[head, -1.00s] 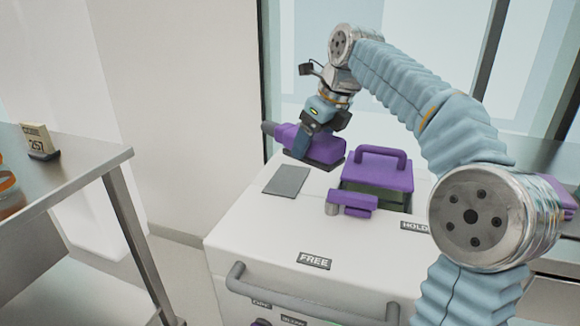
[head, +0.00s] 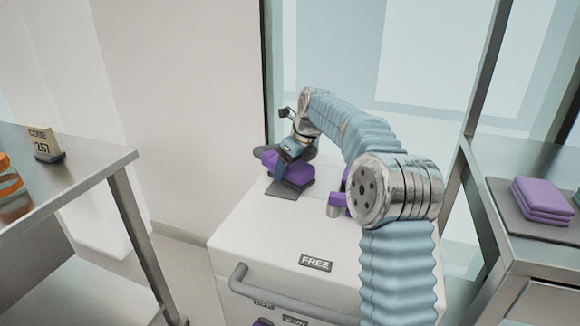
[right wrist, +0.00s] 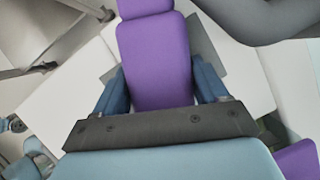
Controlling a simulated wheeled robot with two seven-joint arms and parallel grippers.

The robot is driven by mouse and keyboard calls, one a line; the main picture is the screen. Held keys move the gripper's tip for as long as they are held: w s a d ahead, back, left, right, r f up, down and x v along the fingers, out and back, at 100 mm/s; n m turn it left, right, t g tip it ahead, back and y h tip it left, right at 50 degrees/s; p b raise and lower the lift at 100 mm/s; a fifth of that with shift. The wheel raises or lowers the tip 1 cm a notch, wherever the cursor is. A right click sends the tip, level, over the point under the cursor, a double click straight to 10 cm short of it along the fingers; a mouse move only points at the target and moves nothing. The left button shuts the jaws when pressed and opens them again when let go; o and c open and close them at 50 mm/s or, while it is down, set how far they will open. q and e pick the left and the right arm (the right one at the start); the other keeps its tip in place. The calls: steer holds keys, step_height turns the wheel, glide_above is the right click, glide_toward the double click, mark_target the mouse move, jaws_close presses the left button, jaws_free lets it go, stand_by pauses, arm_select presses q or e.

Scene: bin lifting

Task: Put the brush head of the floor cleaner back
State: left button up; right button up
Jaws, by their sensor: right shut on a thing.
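The purple brush head (head: 297,172), with a dark edge, is at the back left of the white cabinet top. It overlaps the back of a flat grey pad (head: 281,192); I cannot tell whether it touches it. My right gripper (head: 287,158) is shut on the brush head from above. In the right wrist view the blue fingers (right wrist: 158,88) are on both sides of the purple body (right wrist: 155,55), and grey pad shows beside it. A smaller purple piece with a grey end (head: 337,203) is partly hidden by my right arm. My left gripper is out of view.
The white cabinet (head: 262,235) has a FREE label (head: 315,263) and a front bar handle (head: 240,280). A metal table (head: 75,185) stands left with a code sign (head: 43,146). Folded purple cloths (head: 542,200) lie on the right counter.

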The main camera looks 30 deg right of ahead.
steer(key=shift+f, duration=0.15)
steer(key=o, duration=0.9)
steer(key=shift+o, duration=0.2)
steer(key=v, duration=1.2)
